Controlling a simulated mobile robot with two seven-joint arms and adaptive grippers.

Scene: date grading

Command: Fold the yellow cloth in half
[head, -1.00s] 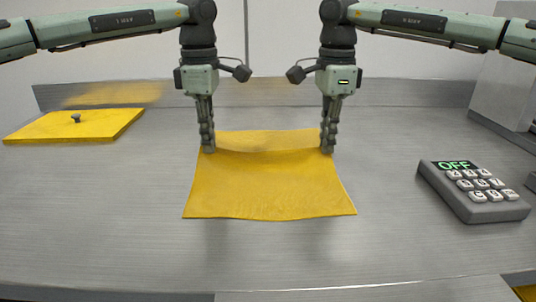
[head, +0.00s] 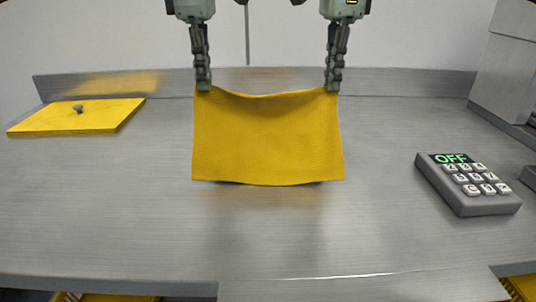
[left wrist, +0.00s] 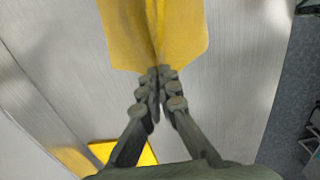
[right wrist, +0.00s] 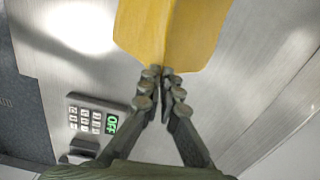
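The yellow cloth (head: 267,142) hangs as one upright sheet between my two grippers in the head view. Its top edge sags a little between them, and its lower edge is close to or at the table; I cannot tell if it touches. My left gripper (head: 203,88) is shut on the cloth's top left corner. My right gripper (head: 332,88) is shut on its top right corner. The left wrist view shows the cloth (left wrist: 160,35) pinched between the left fingertips (left wrist: 159,74). The right wrist view shows the cloth (right wrist: 170,35) pinched between the right fingertips (right wrist: 163,72).
A yellow lid-like board (head: 60,119) with a dark knob lies on the steel table (head: 120,220) at the left. A grey keypad device (head: 467,185) reading OFF is at the right. A low ledge (head: 270,78) runs along the back. The front middle of the table is clear.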

